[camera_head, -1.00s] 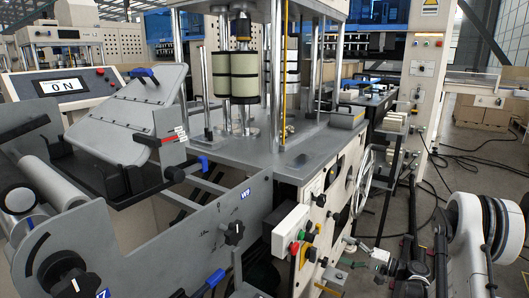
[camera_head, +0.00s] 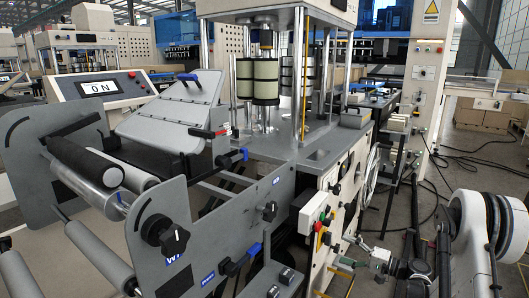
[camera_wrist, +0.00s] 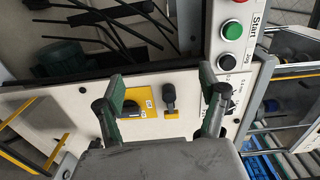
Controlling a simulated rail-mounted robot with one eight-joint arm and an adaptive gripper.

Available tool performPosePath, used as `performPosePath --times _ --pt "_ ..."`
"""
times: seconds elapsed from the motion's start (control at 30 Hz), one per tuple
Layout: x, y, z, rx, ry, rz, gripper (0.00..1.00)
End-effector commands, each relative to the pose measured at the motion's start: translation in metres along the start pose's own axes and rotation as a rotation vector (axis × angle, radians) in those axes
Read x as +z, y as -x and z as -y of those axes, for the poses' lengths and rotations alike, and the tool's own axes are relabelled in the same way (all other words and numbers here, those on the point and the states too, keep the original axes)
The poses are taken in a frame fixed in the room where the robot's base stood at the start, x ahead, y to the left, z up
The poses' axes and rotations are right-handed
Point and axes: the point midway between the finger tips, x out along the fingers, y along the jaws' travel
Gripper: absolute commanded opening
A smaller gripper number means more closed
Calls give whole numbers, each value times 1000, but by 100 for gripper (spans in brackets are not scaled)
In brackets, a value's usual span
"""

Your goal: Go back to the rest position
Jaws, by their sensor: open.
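My gripper (camera_wrist: 162,76) is open and empty in the wrist view. Its two grey-green fingers stand wide apart in front of the machine's pale side panel (camera_wrist: 65,105). A black rotary switch on a yellow plate (camera_wrist: 138,106) shows between the fingers, with a small black knob (camera_wrist: 168,96) to its right. In the head view my white arm (camera_head: 468,225) with black rings is at the right. Its far end reaches left toward the machine's front, where the gripper is small and hard to make out.
The machine's control box (camera_head: 317,218) with green and red buttons is left of my arm. Rollers (camera_head: 95,180) fill the left. Cables (camera_head: 470,145) lie on the floor at right.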

Motion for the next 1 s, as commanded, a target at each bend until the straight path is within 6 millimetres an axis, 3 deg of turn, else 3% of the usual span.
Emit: performPosePath --times 0.47,0.77,1.0 --pt "19 -29 70 191 40 1 73" --pt "57 -41 128 378 101 0 73" --pt "98 -38 168 522 166 -3 73"
